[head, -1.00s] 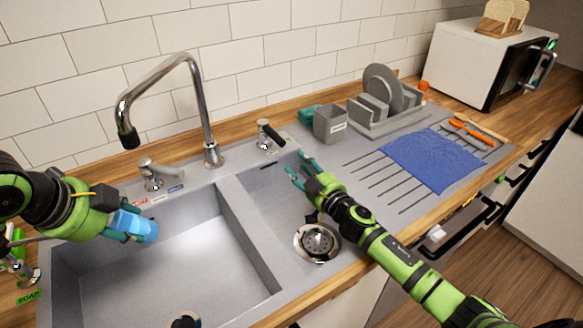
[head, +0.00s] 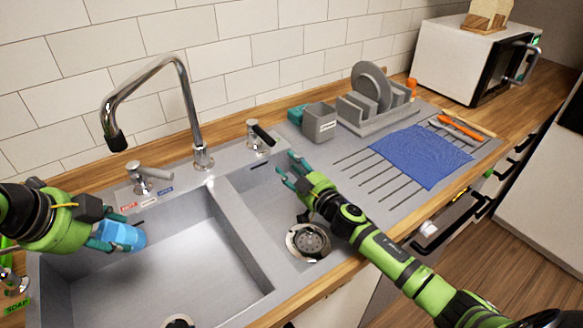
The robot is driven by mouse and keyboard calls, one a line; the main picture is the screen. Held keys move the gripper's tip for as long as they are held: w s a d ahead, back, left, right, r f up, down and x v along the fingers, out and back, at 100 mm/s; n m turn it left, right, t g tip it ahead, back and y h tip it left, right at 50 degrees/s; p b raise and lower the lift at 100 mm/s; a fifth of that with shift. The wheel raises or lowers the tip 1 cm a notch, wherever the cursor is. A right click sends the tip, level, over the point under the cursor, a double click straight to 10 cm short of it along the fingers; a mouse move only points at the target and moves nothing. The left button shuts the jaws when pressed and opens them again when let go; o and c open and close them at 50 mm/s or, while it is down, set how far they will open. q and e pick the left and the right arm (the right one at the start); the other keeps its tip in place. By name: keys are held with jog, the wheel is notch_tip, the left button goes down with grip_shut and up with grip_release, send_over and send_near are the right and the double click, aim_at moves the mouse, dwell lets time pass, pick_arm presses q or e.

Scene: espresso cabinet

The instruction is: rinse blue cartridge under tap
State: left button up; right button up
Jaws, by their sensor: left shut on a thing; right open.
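The blue cartridge (head: 122,235) is in my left gripper (head: 110,233), which is shut on it over the left part of the large sink basin (head: 190,270). The fingers cover part of the cartridge. The chrome tap (head: 185,105) arches up behind the basins, and its dark spout end (head: 116,141) hangs above and behind the cartridge, apart from it. A left tap handle (head: 146,176) and a right tap handle (head: 262,138) stand on either side of the tap base. My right gripper (head: 288,172) is open and empty over the small basin, in front of the right handle. No water shows.
A blue cloth (head: 422,157) lies on the ribbed drainboard. A grey cup (head: 319,122) and a dish rack (head: 376,108) with a plate stand behind it. A white microwave (head: 470,60) is at the back right. A drain (head: 308,242) lies under my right arm.

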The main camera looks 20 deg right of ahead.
dwell(0.4)
pick_arm(q)
jog(key=s+a+r+p, duration=0.1)
jog(key=s+a+r, duration=0.1)
jog(key=s+r, duration=0.2)
jog(key=shift+s+a+p, duration=0.15)
jog(key=shift+s+p, duration=0.1)
jog(key=shift+p, duration=0.15)
dwell(1.5)
